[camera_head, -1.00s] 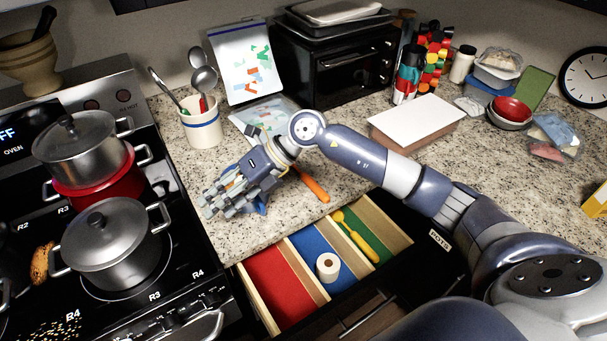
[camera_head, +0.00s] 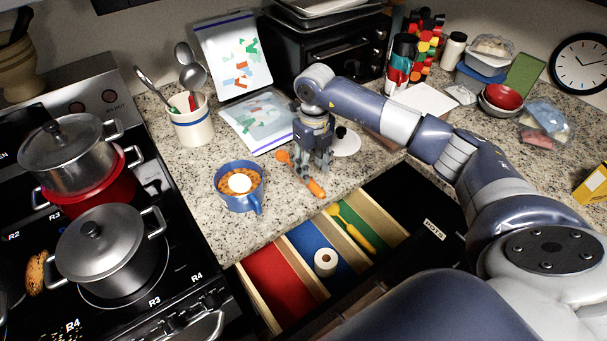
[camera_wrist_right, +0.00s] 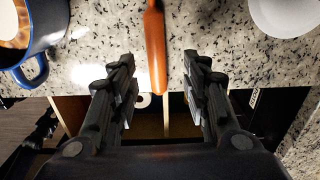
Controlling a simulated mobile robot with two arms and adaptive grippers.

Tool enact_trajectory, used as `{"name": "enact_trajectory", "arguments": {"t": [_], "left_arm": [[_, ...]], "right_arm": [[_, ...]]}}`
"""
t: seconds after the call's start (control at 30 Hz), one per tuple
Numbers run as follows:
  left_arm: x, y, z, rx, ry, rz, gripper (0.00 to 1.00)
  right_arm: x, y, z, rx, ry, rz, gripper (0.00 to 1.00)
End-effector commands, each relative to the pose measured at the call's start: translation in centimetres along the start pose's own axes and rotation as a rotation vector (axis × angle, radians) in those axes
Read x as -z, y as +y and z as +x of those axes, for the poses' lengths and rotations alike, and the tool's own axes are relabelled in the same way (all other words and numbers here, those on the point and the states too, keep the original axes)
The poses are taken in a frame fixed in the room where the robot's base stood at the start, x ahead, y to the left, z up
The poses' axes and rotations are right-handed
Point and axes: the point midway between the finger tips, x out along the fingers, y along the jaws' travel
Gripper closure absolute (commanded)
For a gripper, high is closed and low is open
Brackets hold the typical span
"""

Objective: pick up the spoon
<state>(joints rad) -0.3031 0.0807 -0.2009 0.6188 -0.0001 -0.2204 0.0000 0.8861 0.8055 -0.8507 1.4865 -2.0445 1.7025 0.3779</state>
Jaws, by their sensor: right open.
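An orange utensil (camera_head: 315,187), which looks like a spoon, lies on the counter near its front edge. My right gripper partly hides its middle in the head view. In the right wrist view the orange handle (camera_wrist_right: 155,50) points down between the fingers, and its far end is out of frame. My right gripper (camera_head: 320,172) points down over it; in the right wrist view the gripper (camera_wrist_right: 158,70) is open, with a finger on each side and gaps to the handle. A yellow utensil (camera_head: 354,233) lies in the open drawer. My left gripper is not in view.
A blue mug (camera_head: 224,192) stands left of the orange utensil. A white disc (camera_head: 350,147) lies to its right. The open drawer (camera_head: 237,275) is below the counter edge, holding a white roll (camera_head: 325,262). A crock (camera_head: 195,128) with ladles stands behind.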

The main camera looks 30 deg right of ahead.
Motion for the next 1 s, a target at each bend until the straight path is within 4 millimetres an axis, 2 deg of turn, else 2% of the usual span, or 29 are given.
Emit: {"name": "enact_trajectory", "arguments": {"t": [0.23,0.4,0.67,0.7,0.8,0.9,1.0], "left_arm": [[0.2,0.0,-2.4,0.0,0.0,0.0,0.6],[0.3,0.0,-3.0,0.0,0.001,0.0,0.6],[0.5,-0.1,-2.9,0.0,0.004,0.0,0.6],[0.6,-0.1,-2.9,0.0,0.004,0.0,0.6],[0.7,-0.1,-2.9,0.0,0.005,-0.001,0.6],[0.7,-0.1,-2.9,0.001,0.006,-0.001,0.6],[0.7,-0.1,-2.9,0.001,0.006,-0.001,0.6]], "right_arm": [[0.1,0.5,2.4,-0.003,0.004,-0.001,0.57],[0.1,0.4,4.7,-0.002,0.002,-0.001,0.57],[0.1,0.4,5.2,-0.001,0.0,-0.002,0.57],[0.1,0.4,5.2,-0.002,0.0,-0.002,0.59],[0.1,0.4,5.2,-0.002,0.0,-0.002,0.82],[0.1,0.4,5.2,-0.002,0.0,-0.002,1.0],[0.0,0.4,5.2,-0.002,0.0,-0.001,1.0]]}}
